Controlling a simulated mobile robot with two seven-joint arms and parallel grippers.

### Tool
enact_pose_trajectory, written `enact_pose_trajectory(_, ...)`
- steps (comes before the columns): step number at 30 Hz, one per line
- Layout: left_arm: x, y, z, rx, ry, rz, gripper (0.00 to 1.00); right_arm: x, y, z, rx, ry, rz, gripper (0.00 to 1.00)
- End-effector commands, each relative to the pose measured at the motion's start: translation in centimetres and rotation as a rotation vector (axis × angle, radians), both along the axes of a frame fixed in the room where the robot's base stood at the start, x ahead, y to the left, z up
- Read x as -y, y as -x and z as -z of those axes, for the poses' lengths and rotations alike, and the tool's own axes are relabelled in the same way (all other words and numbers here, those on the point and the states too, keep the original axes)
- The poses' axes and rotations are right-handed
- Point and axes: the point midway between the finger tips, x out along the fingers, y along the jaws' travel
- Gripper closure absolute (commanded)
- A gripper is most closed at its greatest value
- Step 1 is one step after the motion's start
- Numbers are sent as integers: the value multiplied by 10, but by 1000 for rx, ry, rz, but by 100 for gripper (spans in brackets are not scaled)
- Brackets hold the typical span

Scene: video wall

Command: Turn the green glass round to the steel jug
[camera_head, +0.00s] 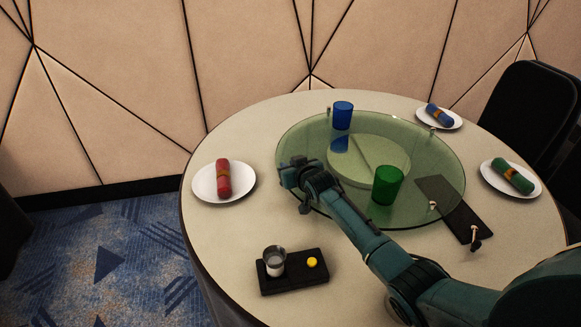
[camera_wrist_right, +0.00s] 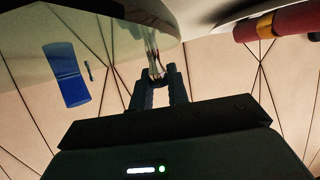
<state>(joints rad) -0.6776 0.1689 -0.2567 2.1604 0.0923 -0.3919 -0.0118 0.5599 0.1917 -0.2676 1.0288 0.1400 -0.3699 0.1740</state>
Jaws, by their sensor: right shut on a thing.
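The green glass (camera_head: 387,185) stands upright on the right front part of a round see-through turntable (camera_head: 440,168). The steel jug (camera_head: 274,263) stands on a small black tray (camera_head: 295,288) at the table's front left, off the turntable. My right gripper (camera_head: 290,170) is at the turntable's left edge. In the right wrist view, its fingers (camera_wrist_right: 158,82) are shut on a small metal knob (camera_wrist_right: 154,62) at the turntable's rim. The green glass is well to the right of this gripper and apart from it. My left gripper is not in view.
A blue glass (camera_head: 342,115) stands at the turntable's back. Plates with rolled napkins, red (camera_head: 223,178), blue (camera_head: 439,115) and green (camera_head: 512,178), lie around it. A yellow piece (camera_head: 312,262) sits on the black tray.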

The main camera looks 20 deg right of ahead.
Motion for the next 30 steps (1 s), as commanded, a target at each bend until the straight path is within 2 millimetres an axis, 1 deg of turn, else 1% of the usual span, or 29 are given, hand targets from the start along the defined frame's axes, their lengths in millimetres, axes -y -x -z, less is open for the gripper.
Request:
enact_pose_trajectory(1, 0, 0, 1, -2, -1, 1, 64, 0, 0, -1, 0, 0, 1, 81)
enact_pose_trajectory(8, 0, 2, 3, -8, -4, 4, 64, 0, 0, 0, 0, 0, 1, 62)
enact_pose_trajectory(15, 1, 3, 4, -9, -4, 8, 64, 0, 1, 0, -1, 0, 0, 62)
enact_pose_trajectory(19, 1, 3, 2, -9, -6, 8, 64, 1, 6, -2, -1, 0, 0, 62)
enact_pose_trajectory(23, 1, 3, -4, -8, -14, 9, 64, 1, 20, -9, -1, 0, 0, 62)
enact_pose_trajectory(30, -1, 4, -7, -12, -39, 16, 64, 4, 59, -25, -1, 0, 0, 62)
